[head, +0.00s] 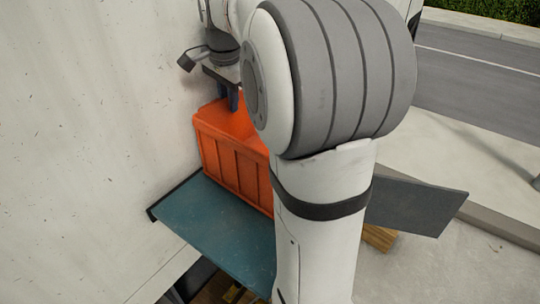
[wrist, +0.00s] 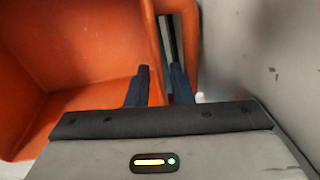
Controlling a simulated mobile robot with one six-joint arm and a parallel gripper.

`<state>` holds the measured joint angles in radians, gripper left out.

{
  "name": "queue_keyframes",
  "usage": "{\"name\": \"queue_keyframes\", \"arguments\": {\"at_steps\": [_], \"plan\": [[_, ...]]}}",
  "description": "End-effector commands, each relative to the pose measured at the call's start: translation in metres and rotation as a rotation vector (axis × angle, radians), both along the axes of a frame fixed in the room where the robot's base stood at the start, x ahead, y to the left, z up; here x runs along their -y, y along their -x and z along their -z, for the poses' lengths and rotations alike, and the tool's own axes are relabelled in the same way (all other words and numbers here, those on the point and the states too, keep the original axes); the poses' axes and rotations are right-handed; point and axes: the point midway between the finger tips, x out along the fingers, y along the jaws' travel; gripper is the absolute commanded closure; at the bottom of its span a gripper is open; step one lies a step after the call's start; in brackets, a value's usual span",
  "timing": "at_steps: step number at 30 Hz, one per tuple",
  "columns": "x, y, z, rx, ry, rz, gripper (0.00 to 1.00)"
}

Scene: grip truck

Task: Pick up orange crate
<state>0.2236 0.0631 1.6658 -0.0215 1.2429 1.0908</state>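The orange crate (head: 236,165) sits on a blue-green shelf (head: 215,232) against a pale wall. In the wrist view the crate's interior (wrist: 75,45) shows at left, with its rim at right. My gripper (head: 230,98) is at the crate's wall-side rim. In the wrist view its two dark blue fingers (wrist: 160,75) are apart, with an orange strip of the crate's edge between them. The left finger is over the inside of the crate. I cannot tell whether the fingers press on the rim. My arm hides the crate's right part in the head view.
The pale wall (head: 85,130) stands close on the left; it is also near the fingers in the wrist view (wrist: 255,60). A dark grey panel (head: 420,205) sticks out right of my arm. Pavement and road lie open at right.

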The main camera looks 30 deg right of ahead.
Motion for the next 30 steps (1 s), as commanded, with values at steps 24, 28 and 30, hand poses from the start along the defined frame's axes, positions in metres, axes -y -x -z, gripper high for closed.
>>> {"name": "queue_keyframes", "arguments": {"at_steps": [24, 28, 30], "plan": [[0.0008, 0.0000, -0.0006, 0.002, -0.001, 0.004, 1.00], [0.0009, -0.0001, -0.0006, 0.002, -0.001, 0.004, 1.00], [0.0009, -0.0001, -0.0005, 0.002, -0.001, 0.004, 1.00]]}}
